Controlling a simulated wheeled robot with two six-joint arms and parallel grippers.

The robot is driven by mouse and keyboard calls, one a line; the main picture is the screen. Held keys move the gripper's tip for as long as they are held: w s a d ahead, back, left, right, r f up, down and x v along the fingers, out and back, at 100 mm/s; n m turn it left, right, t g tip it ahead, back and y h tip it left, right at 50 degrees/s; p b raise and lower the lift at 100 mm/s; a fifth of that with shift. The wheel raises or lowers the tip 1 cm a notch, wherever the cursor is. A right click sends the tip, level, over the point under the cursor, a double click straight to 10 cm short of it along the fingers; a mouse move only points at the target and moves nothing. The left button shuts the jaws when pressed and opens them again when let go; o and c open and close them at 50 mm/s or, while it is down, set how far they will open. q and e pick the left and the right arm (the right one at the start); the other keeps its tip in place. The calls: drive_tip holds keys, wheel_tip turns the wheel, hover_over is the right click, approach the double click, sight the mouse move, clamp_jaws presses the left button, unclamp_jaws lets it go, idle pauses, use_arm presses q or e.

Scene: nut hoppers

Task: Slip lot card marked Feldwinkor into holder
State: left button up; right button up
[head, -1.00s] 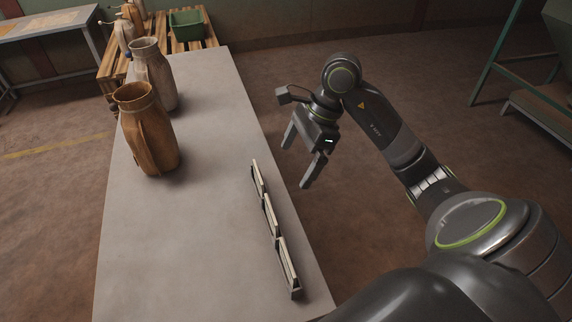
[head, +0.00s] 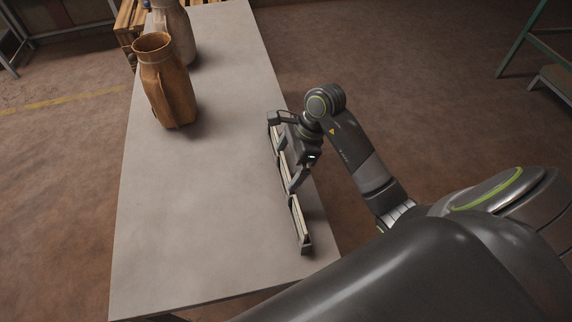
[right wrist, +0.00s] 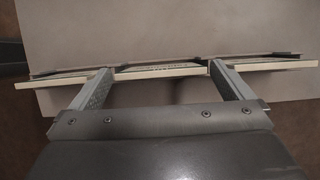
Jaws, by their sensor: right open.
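A narrow dark rack (head: 306,247) with several pale cards standing in a row runs along the right edge of the table. The nearest card (head: 299,218) shows clear of my gripper. My right gripper (head: 287,163) is over the rack, open, its fingers spread along the row. In the right wrist view the fingers (right wrist: 160,72) reach down on either side of the middle card (right wrist: 160,70), which lies between them; I cannot tell whether they touch it. Its marking is too small and slanted to read, so I cannot tell which card is Feldwinkor. My left gripper is not in view.
A tall brown jug-like container (head: 166,88) stands on the table (head: 205,215) at the far left, with a paler one (head: 178,30) behind it. The middle and near part of the table are clear. A green metal frame (head: 528,35) stands off to the right.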

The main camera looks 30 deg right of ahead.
drive_tip(key=shift+x, duration=0.95)
drive_tip(key=c, duration=0.7)
drive_tip(key=shift+r+p, duration=2.1)
drive_tip(key=shift+r, duration=1.7)
